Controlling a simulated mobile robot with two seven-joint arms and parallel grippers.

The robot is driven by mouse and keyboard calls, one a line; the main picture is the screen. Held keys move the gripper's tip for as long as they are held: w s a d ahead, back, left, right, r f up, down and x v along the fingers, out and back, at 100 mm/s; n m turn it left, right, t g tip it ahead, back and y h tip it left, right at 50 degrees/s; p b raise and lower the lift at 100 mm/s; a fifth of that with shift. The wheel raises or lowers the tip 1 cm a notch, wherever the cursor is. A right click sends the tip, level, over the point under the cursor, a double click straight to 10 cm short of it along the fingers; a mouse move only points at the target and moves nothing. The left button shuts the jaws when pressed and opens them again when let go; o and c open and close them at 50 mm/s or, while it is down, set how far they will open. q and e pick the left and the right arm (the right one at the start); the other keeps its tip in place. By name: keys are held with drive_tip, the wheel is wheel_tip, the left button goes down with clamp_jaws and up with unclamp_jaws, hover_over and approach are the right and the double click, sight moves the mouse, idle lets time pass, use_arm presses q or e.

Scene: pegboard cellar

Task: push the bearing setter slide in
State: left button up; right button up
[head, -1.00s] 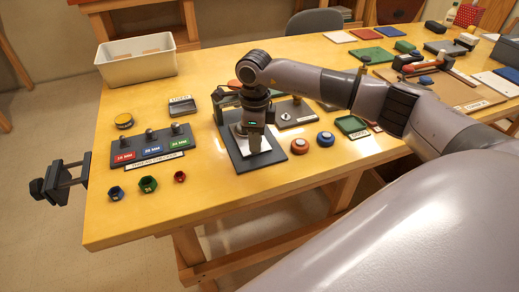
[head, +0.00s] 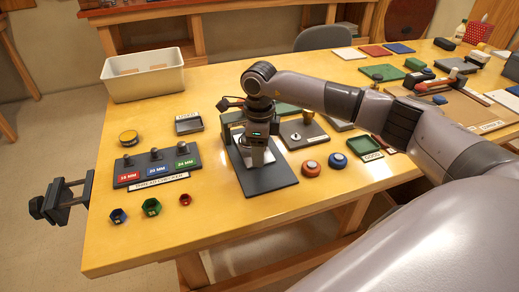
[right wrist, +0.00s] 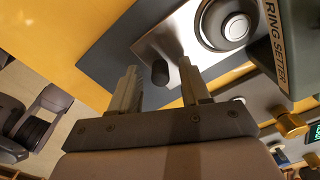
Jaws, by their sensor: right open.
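The bearing setter has a dark base plate (head: 272,182) on the near left half of the table. My right gripper (head: 258,163) points down over it and hides much of its middle. In the right wrist view the bright metal slide plate (right wrist: 180,45) lies on the dark base, with a round metal bearing seat (right wrist: 232,25) beside it. A dark upright knob (right wrist: 160,72) on the plate shows between the two spread fingers of the right gripper (right wrist: 158,70). I cannot tell whether either finger touches the knob. My left gripper is not in view.
A thread checker (head: 156,168) with three colored nuts in front stands left. Red and blue round parts (head: 312,168) and a green tray (head: 364,147) stand close to the right. A white bin (head: 143,76) is at the back left.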

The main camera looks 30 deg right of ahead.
drive_tip(key=shift+r+b, duration=0.35)
drive_tip(key=shift+r, duration=3.25)
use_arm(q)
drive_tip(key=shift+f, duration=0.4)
use_arm(e)
drive_tip(key=shift+s, duration=0.1)
